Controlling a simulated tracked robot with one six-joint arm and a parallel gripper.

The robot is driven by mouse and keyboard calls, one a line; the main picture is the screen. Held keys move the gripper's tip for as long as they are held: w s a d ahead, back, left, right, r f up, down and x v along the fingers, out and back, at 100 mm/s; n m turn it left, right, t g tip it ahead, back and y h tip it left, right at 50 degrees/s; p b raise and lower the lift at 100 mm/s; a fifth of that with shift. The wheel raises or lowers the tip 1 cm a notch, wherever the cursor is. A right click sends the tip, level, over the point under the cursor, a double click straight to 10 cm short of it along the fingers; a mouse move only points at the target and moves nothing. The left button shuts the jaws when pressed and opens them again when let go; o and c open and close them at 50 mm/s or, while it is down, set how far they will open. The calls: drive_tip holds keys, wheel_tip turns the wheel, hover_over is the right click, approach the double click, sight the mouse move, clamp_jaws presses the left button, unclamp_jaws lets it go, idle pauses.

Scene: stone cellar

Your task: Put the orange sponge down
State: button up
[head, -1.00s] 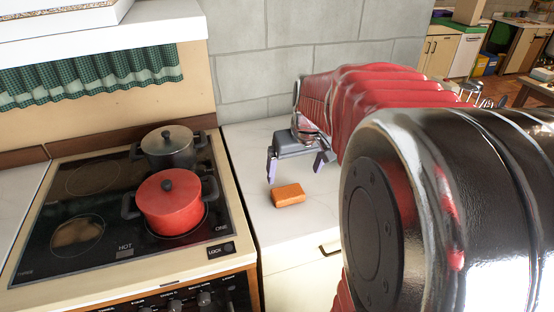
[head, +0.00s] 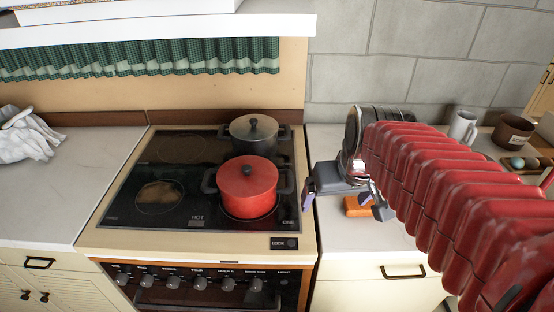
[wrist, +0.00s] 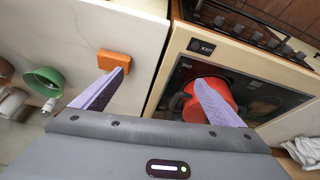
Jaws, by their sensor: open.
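The orange sponge (head: 357,207) lies on the white countertop (head: 340,240) just right of the stove, partly hidden behind my gripper in the head view. The wrist view shows the whole sponge (wrist: 114,60) flat on the counter, beyond the tip of the left finger and outside the gap between the fingers. My gripper (head: 345,206) is open and empty, with its fingers spread above the counter beside the stove. In the wrist view my gripper (wrist: 160,78) points down over the edge between counter and stove.
A red pot (head: 247,188) and a dark lidded pot (head: 254,132) stand on the black stove top (head: 165,170). A white mug (head: 463,126) and a brown pot (head: 512,133) stand at the back right.

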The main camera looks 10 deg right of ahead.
drive_tip(key=s+a+n+t, duration=0.1)
drive_tip(key=s+a, duration=0.6)
drive_tip(key=shift+s+a+f+y, duration=0.2)
drive_tip(key=shift+a+f+y, duration=0.1)
drive_tip(key=shift+a, duration=0.1)
drive_tip(key=shift+d, duration=0.1)
